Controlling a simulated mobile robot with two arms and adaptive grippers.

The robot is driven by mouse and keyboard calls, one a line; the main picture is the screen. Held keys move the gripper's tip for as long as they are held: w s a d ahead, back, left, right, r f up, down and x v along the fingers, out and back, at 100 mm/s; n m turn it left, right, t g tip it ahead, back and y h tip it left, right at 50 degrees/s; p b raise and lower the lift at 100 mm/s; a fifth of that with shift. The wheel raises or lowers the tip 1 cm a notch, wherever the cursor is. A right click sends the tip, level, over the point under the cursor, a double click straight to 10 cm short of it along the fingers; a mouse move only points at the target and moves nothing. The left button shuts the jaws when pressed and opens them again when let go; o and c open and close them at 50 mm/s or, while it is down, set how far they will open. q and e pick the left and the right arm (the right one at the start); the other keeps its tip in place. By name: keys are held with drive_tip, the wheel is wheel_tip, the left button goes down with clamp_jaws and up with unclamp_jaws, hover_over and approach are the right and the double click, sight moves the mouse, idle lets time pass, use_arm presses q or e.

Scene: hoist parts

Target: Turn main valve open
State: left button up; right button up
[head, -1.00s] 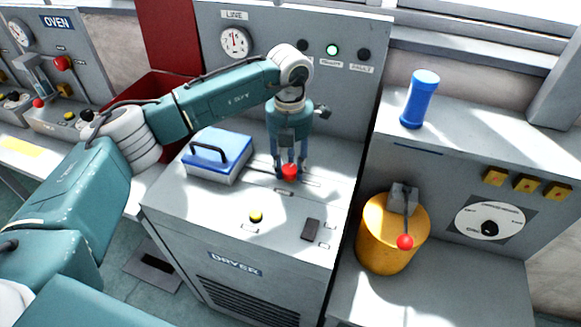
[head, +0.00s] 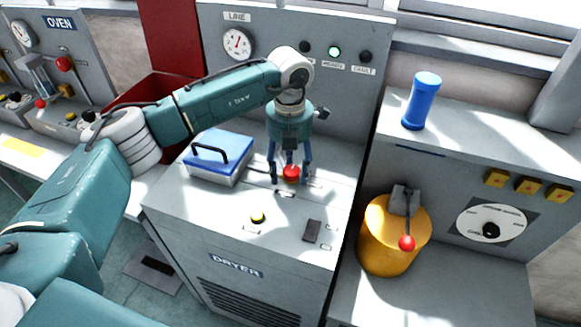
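My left gripper (head: 290,172) points down over the dryer top, its fingers spread on either side of a red knob (head: 291,173). The gaps beside the knob suggest that the fingers do not grip it. The knob's base is partly hidden by the fingers. No readable label marks it as the main valve. A round gauge (head: 237,43) under the LINE label stands on the panel behind. A green lamp (head: 334,52) glows beside two dark lamps. My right gripper is not in view.
A blue-lidded box (head: 218,157) stands left of the gripper on the dryer (head: 190,205). A yellow button (head: 258,218) and dark switch (head: 313,231) are in front. At right are a yellow drum (head: 378,255) with a red-tipped lever (head: 407,243) and a blue cylinder (head: 421,101).

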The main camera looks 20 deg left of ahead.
sight(290, 171)
use_arm(q)
drive_tip(key=shift+w+d+r, duration=0.1)
drive_tip(key=shift+w+r, duration=0.05)
drive_tip(key=shift+r, duration=0.1)
wheel_tip(290, 171, up, 12)
drive_tip(key=shift+f, duration=0.2)
idle(0.4)
